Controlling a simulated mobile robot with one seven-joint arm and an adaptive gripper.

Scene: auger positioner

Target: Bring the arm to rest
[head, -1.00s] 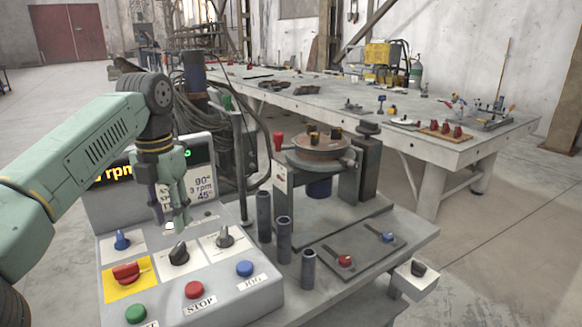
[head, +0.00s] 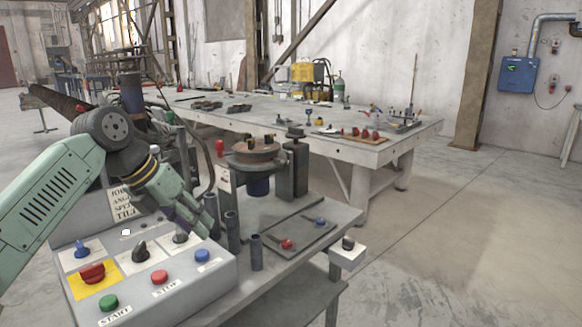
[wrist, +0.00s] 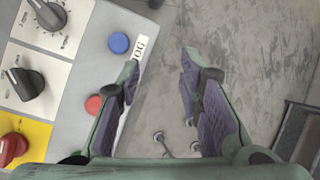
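My gripper (head: 196,226) hangs over the right part of the control box (head: 205,285), tilted down to the right. In the wrist view my gripper (wrist: 160,72) is open, its two purple-padded fingers apart with nothing between them. The box carries a green START button (head: 108,303), a red STOP button (head: 160,277) and a blue button (head: 202,255). The blue button (wrist: 119,43), labelled JOG, shows left of the fingers in the wrist view. A red knob on a yellow plate (head: 92,272) and dark selector knobs sit behind. My arm hides most of the display.
Dark upright cylinders (head: 233,232) stand just right of the box. Behind them is the round positioner table (head: 255,150). A long grey table (head: 350,140) stands behind; open floor lies at right.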

